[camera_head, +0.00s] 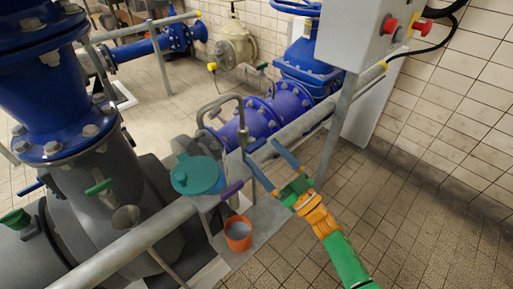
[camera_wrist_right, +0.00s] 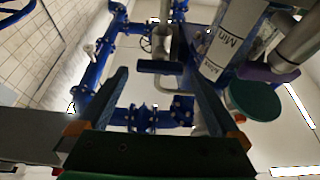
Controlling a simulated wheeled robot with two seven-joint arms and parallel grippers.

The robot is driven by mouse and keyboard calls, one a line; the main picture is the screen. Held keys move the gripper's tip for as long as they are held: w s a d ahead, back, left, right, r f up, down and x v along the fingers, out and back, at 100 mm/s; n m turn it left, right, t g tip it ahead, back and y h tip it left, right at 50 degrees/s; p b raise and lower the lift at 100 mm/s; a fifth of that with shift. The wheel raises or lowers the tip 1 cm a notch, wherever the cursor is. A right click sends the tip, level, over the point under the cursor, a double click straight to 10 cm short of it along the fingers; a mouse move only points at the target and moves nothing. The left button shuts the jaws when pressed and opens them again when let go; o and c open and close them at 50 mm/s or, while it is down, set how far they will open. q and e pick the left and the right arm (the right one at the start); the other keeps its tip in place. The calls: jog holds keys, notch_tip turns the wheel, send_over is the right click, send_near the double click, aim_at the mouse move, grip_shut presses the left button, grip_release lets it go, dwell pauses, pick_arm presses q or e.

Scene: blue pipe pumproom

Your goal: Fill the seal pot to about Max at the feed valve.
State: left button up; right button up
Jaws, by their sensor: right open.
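The seal pot appears to be the vessel with a teal lid (camera_head: 200,175), left of my right gripper in the head view. In the right wrist view, a pale cylinder with a label reading "Min" (camera_wrist_right: 232,38) shows upside down at the upper right. A round dark green part (camera_wrist_right: 252,100) is beside it. I cannot read the liquid level. A purple lever (camera_head: 232,190) sits at the pot's right side; it also shows in the wrist view (camera_wrist_right: 266,71). My right gripper (camera_head: 266,166) is open, its fingers apart and to the right of the lever. My left gripper is not in view.
An orange cup (camera_head: 238,234) stands below the lever, on a grey ledge. A grey rail (camera_head: 150,222) crosses in front of the blue pipe (camera_head: 245,122). A control box with a red button (camera_head: 391,26) hangs at the upper right. The tiled floor (camera_head: 430,215) at right is clear.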

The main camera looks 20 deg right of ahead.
aim_at(259, 147)
jog(key=x, duration=0.4)
jog(key=shift+w+f, duration=0.1)
jog(key=c, duration=1.2)
jog(key=shift+f+n, duration=0.1)
jog(key=shift+n, duration=0.2)
jog(key=n+g+y, duration=0.1)
jog(key=n, duration=0.1)
jog(key=n+y+b, duration=0.1)
jog(key=n, duration=0.1)
jog(key=shift+g, duration=0.4)
jog(key=n+g+y, duration=0.1)
jog(key=n, duration=0.1)
jog(key=n+g+b, duration=0.1)
jog(key=n, duration=0.2)
jog(key=shift+y, duration=0.4)
jog(key=n+g, duration=0.1)
jog(key=n, duration=0.3)
jog(key=shift+n+g, duration=0.4)
jog(key=shift+a+n+g, duration=0.1)
jog(key=shift+n+g, duration=0.7)
jog(key=shift+n, duration=1.2)
